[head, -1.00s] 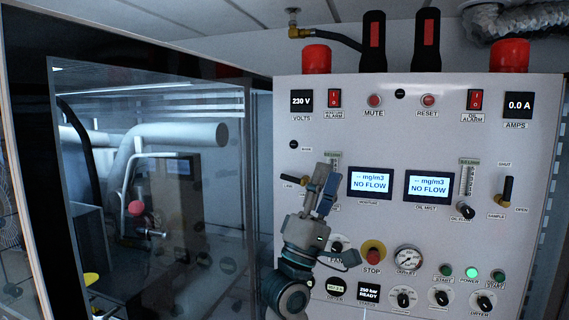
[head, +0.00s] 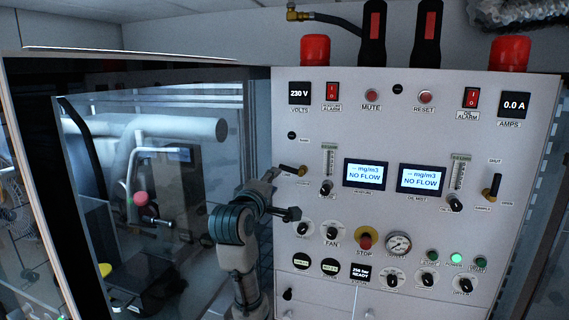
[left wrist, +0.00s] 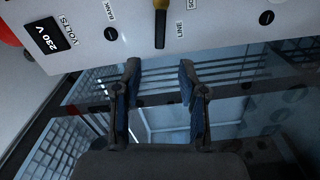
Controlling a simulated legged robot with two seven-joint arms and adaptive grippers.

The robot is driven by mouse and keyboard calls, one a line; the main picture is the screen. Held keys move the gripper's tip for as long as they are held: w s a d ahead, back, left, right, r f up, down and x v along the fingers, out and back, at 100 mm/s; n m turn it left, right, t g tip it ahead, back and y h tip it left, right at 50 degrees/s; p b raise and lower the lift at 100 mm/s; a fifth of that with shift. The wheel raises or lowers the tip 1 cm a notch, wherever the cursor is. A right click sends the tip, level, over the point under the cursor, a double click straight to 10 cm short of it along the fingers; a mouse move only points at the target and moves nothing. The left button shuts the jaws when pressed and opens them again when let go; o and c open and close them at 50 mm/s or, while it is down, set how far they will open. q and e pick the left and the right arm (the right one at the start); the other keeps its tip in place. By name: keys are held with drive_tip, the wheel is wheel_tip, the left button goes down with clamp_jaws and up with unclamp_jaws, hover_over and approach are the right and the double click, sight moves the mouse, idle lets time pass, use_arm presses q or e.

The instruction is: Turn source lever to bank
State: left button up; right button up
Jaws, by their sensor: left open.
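The source lever (head: 293,170) is on the upper left of the panel, between the BANK and LINE labels. It lies nearly level, its dark grip pointing left from a brass pivot. In the left wrist view the lever (left wrist: 160,24) shows at top centre, beyond the fingertips. My left gripper (head: 281,194) is open, just below and left of the lever in the head view. In the left wrist view the open fingers (left wrist: 160,70) have an empty gap in line with the lever, apart from it. My right gripper is not in view.
The panel (head: 400,125) carries a second lever (head: 491,187) at right, several knobs, a red stop button (head: 365,238) and two NO FLOW displays. A glass-fronted enclosure (head: 170,190) with pipes stands to the left, behind my left arm.

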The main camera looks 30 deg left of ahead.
sight(284, 168)
use_arm(q)
drive_tip(key=p+x, duration=0.3)
drive_tip(key=x, duration=0.7)
drive_tip(key=shift+w+a+r, duration=0.1)
drive_tip(key=shift+w, duration=0.05)
drive_tip(key=shift+w+p, duration=0.35)
drive_tip(key=shift+w, duration=0.05)
clamp_jaws()
